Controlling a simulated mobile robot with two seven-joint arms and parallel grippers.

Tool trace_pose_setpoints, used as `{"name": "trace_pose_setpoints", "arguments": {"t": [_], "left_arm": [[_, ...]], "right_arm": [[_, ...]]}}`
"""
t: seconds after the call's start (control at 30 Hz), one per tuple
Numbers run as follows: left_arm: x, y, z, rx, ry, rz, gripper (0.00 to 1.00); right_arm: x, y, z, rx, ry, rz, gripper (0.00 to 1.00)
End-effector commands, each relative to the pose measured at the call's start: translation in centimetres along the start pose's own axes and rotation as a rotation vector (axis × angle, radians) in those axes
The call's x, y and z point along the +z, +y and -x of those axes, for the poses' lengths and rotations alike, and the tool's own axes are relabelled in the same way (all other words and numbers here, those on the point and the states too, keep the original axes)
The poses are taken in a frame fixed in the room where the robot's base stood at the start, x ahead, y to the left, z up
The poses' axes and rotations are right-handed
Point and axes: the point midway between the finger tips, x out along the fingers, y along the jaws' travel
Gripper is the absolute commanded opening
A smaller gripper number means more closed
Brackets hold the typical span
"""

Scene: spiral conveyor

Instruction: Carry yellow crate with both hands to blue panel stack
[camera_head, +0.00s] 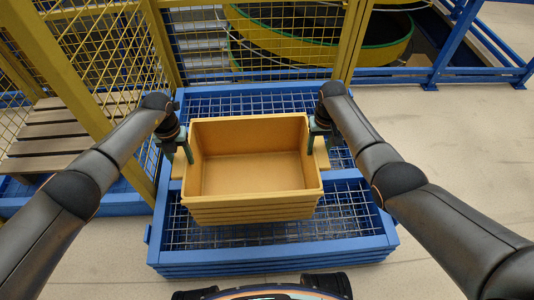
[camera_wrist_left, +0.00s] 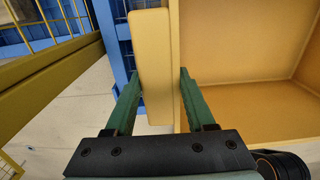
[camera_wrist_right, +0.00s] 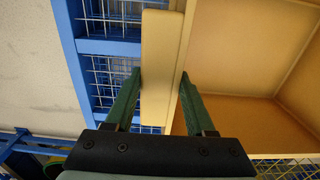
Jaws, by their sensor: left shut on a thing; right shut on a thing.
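The yellow crate (camera_head: 250,209) is open-topped and empty, and it looks about level. It is over the blue panel stack (camera_head: 270,257), which has mesh-filled blue frames; I cannot tell whether the crate touches it. My left gripper (camera_head: 188,152) is shut on the crate's left handle (camera_wrist_left: 150,65). My right gripper (camera_head: 309,148) is shut on its right handle (camera_wrist_right: 160,65). In both wrist views the green fingers stand on either side of the handle. The crate hides the middle of the stack.
A yellow mesh fence (camera_head: 110,50) stands close by on the left and behind. A slatted wooden pallet (camera_head: 45,135) is behind it. A spiral conveyor (camera_head: 320,35) and blue framework (camera_head: 447,50) are at the back. Bare floor (camera_head: 450,140) lies to the right.

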Motion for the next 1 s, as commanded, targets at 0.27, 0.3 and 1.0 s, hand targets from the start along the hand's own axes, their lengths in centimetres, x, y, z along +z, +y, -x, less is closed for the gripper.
{"name": "trace_pose_setpoints", "arguments": {"t": [0.27, 0.3, 1.0], "left_arm": [[0.0, 0.0, -0.2, 0.0, 0.0, 0.0, 0.78], [0.0, 0.0, -0.2, 0.0, 0.0, 0.0, 0.83], [0.1, 0.1, 5.3, 0.001, -0.006, -0.002, 0.85]], "right_arm": [[0.0, 0.0, -0.2, 0.001, 0.0, 0.0, 0.78], [0.0, 0.0, -0.2, 0.001, 0.0, 0.0, 0.83], [0.0, 0.0, -0.2, 0.0, 0.0, 0.0, 0.85]]}}
